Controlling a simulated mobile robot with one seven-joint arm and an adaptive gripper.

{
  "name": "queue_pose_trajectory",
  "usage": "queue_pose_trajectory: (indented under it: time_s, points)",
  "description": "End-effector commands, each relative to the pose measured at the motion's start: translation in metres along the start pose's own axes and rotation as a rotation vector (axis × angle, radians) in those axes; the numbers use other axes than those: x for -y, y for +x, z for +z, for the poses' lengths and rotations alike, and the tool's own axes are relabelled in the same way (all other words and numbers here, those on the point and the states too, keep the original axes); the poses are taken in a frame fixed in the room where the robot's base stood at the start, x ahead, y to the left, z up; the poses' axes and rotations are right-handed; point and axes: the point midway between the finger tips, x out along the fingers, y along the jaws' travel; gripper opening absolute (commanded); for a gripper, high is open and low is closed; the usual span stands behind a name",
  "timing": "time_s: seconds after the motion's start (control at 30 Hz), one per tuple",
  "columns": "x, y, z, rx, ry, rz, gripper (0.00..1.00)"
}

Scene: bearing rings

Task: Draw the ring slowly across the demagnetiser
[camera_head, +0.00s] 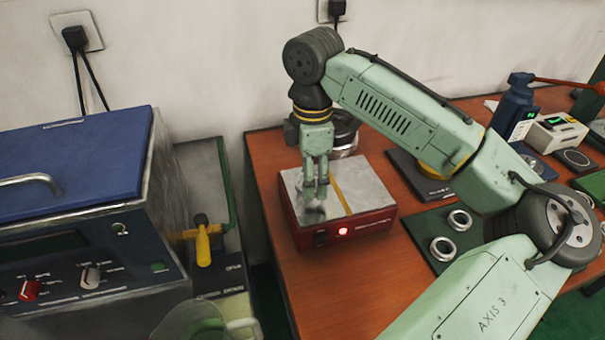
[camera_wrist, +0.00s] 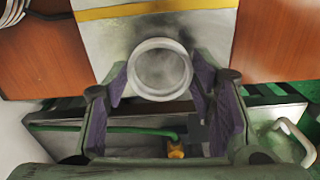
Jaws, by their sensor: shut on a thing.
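The demagnetiser (camera_head: 350,228) is a red box with a pale metal top, a yellow line across it and a lit red light on its front. Its top plate (camera_wrist: 100,45) also shows in the wrist view. My gripper (camera_head: 314,192) points down over the plate, left of the yellow line in the head view. It is shut on a steel ring (camera_wrist: 160,96), held between the purple-padded fingers. The ring is low over the plate, to one side of the yellow line; whether it touches the plate I cannot tell. In the head view the ring is mostly hidden by the fingers.
Two more rings (camera_head: 459,220) (camera_head: 442,248) lie on a green mat (camera_head: 425,225) right of the demagnetiser. A blue-lidded machine (camera_head: 75,160) stands at the left. Stacked metal parts (camera_head: 343,130) stand behind my gripper.

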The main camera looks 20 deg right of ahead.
Motion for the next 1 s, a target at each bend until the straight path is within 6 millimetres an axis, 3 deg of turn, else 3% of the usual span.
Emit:
queue_pose_trajectory:
  time_s: [1.0]
  points:
    - [-0.005, 0.0, 0.05, -0.001, 0.002, 0.001, 0.24]
